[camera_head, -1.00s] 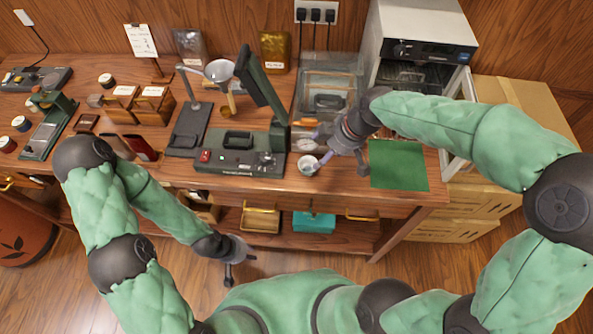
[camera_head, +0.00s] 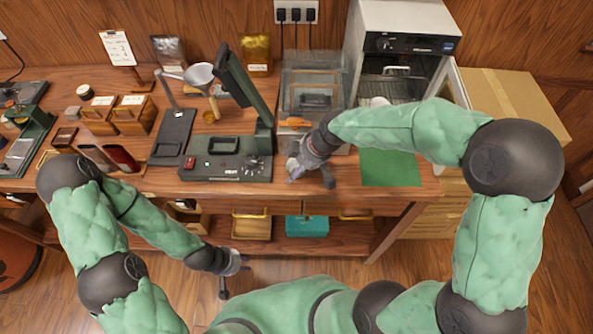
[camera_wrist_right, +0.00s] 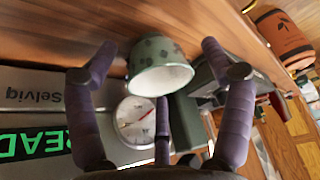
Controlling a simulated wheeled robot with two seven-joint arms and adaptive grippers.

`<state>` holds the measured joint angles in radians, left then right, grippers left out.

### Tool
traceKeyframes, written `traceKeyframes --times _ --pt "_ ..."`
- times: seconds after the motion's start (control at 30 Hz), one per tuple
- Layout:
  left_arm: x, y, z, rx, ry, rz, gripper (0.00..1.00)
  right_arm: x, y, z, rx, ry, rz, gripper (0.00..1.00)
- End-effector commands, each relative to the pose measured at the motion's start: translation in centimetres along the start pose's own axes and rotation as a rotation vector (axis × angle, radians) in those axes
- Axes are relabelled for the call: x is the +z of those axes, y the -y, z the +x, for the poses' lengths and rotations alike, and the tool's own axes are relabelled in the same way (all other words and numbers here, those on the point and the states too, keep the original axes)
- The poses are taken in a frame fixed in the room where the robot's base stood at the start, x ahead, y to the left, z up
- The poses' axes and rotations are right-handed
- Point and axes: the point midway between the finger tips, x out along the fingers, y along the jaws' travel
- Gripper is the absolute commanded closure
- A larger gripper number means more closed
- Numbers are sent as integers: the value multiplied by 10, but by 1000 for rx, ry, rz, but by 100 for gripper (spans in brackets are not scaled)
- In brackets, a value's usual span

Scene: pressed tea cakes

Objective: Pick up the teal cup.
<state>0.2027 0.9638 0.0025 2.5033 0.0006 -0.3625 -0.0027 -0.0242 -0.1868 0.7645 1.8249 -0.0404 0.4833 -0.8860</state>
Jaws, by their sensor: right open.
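The teal cup (camera_wrist_right: 160,66), speckled dark green outside and pale inside, shows in the right wrist view. Its rim faces the camera, between the outer fingers of my right gripper (camera_wrist_right: 160,85). The fingers are spread and a gap shows on each side of the cup. In the head view my right gripper (camera_head: 302,174) is low over the front of the table, right of the dark scale-like device. There the cup (camera_head: 292,164) is mostly hidden by the fingers. My left gripper (camera_head: 234,272) is empty in front of the table, below its top, fingers apart.
A round white dial (camera_wrist_right: 133,118) is close by the cup in the right wrist view. The dark press device (camera_head: 225,167) stands left of my right gripper. A green mat (camera_head: 390,169) lies to the right. A glass-sided case (camera_head: 313,80) and an open oven (camera_head: 407,45) stand behind.

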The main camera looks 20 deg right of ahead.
Motion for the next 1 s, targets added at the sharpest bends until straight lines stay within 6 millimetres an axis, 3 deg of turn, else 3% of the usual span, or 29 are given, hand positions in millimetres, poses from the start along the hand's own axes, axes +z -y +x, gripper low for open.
traceKeyframes --times 0.27,0.4,0.47,0.5,1.0 --pt "0 0 1 0 0 0 76 0 0 5 1 -1 0 18" --pt "0 0 1 0 0 0 76 0 0 5 1 -1 0 58" --pt "0 0 1 0 0 0 76 0 0 5 1 -1 0 75" --pt "0 0 1 0 0 0 76 0 0 5 1 -1 0 78" --pt "0 0 -1 0 0 0 76 -2 0 0 0 0 0 79"
